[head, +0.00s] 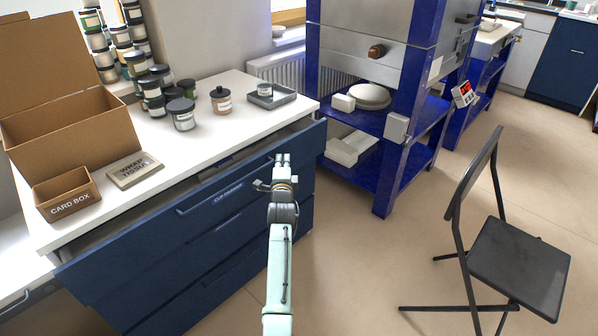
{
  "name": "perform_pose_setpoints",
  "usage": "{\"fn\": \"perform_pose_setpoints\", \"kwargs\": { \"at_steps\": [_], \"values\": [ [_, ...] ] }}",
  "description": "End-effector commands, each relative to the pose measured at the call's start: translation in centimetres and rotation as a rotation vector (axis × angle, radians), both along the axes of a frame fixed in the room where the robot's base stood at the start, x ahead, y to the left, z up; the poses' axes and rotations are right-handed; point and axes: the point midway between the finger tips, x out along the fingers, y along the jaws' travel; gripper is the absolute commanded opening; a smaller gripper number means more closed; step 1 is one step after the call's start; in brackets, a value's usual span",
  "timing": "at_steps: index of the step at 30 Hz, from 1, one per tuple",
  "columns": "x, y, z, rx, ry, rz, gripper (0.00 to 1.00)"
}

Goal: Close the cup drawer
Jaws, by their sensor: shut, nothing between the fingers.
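The cup drawer (249,178) is the top drawer of a blue cabinet under a white worktop. Its front carries a label and a long bar handle (205,200). The drawer stands out from the cabinet, with a gap showing between its front and the worktop edge. My gripper (283,158) is shut and empty, at the right part of the drawer front near the right end of the handle. I cannot tell whether it touches the drawer. My arm hides part of the drawers below.
The worktop (196,160) bears a card box (68,196), a wrap tissue pack (134,170), several jars and a grey tray (270,97). A blue-framed kiln (385,170) stands to the right. A black folding chair (520,268) stands at lower right. Floor between is clear.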

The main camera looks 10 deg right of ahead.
Motion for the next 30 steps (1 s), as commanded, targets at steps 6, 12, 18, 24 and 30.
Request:
{"fn": "perform_pose_setpoints", "kwargs": {
  "at_steps": [6,12,18,24,30],
  "values": [
    [3.0,2.5,-0.3,0.001,-0.001,0.005,0.00],
    [4.3,3.3,-0.2,-0.001,0.001,0.003,0.00],
    [4.6,3.6,-0.1,-0.002,0.001,0.004,0.00],
    [4.6,3.8,0.0,-0.002,0.000,0.006,0.00],
    [4.6,3.8,0.1,-0.003,-0.001,0.008,0.00]
  ]
}}
